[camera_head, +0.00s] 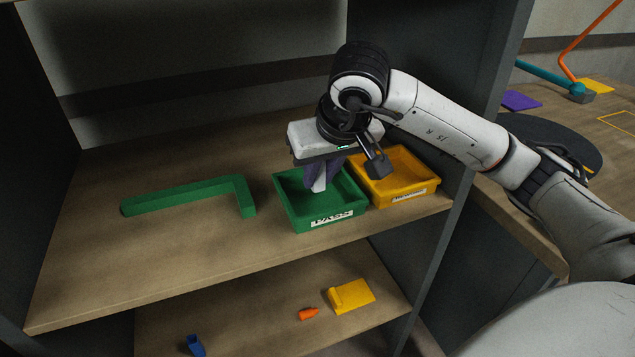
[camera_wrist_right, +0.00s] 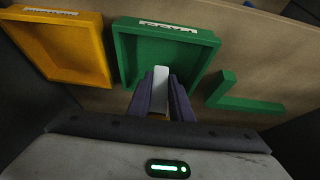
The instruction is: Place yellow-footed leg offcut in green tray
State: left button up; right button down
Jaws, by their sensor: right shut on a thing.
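The green tray (camera_head: 283,206) labelled PASS stands on the upper shelf in the head view, and it also shows in the wrist view (camera_wrist_right: 207,73). My right gripper (camera_head: 322,180) is over this tray, pointing down. Its purple fingers (camera_wrist_right: 160,98) are shut on a pale grey-white bar (camera_wrist_right: 161,80), whose end reaches down over the tray's opening. Whether the bar touches the tray floor I cannot tell. My left gripper is not in view.
A yellow tray (camera_head: 402,188) stands right beside the green one. A green L-shaped frame piece (camera_head: 185,195) lies to the left. The lower shelf holds a yellow piece (camera_head: 352,295), a small orange piece (camera_head: 308,313) and a blue piece (camera_head: 195,345). Dark side walls bound the shelf.

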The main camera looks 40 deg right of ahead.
notch_tip(320, 180, down, 3)
jog(key=shift+r+b, duration=0.15)
jog(key=shift+b, duration=0.4)
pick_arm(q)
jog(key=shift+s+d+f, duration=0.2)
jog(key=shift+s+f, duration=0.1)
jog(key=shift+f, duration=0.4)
pick_arm(e)
jog(key=shift+r, duration=0.15)
jog(key=shift+f, duration=0.2)
jog(key=c, duration=1.6)
grip_release()
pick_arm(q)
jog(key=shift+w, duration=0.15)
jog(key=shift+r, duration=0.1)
